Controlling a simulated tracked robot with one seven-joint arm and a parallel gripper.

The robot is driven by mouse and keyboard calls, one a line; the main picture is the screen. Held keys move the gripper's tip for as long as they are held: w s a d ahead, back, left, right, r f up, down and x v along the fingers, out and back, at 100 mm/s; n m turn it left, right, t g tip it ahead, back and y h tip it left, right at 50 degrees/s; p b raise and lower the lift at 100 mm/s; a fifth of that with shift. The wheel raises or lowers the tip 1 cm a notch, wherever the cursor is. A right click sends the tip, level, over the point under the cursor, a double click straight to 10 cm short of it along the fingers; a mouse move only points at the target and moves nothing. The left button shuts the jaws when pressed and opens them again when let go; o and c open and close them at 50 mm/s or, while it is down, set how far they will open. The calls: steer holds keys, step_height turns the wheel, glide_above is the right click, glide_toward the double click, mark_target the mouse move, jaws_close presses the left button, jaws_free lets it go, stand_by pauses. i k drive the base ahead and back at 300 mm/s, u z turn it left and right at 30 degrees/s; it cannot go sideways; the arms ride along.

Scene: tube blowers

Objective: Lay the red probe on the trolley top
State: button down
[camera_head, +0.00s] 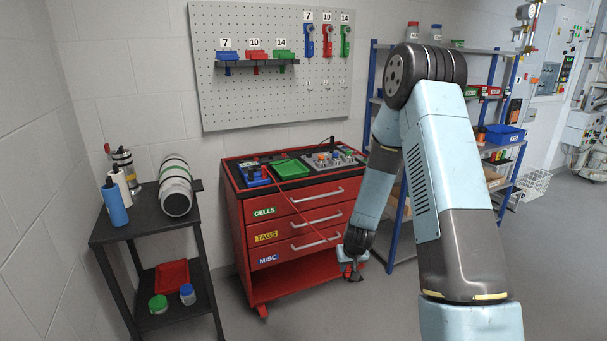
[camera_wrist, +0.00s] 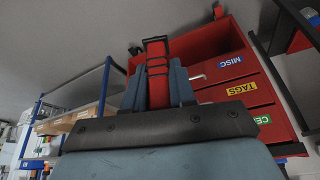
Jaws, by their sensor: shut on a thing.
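My gripper (camera_head: 352,272) hangs low in front of the right side of the red trolley (camera_head: 290,223), below the level of its top. In the wrist view my gripper (camera_wrist: 158,72) is shut on the red probe (camera_wrist: 157,62), whose red part with black bands shows between the fingers. In the head view a thin red line slants across the drawer fronts toward my gripper; I cannot tell for certain that it is the probe. The trolley also shows tilted over in the wrist view (camera_wrist: 221,73), beyond the fingers.
The trolley top holds a blue item (camera_head: 254,176), a green tray (camera_head: 290,168) and a grey box with knobs (camera_head: 333,160). A dark side table (camera_head: 150,222) with bottles stands at left. A blue-framed shelf (camera_head: 398,225) stands right, near my arm. A pegboard (camera_head: 225,95) hangs behind.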

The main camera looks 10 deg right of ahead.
mark_target(271, 176)
steer(key=u, duration=0.05)
steer(key=k, duration=0.55)
steer(key=z, duration=1.55)
steer(key=i, duration=0.1)
steer(key=u, duration=2.55)
steer(key=i, duration=1.6)
steer(key=u, duration=2.25)
steer(key=i, duration=0.15)
steer(key=z, duration=3.35)
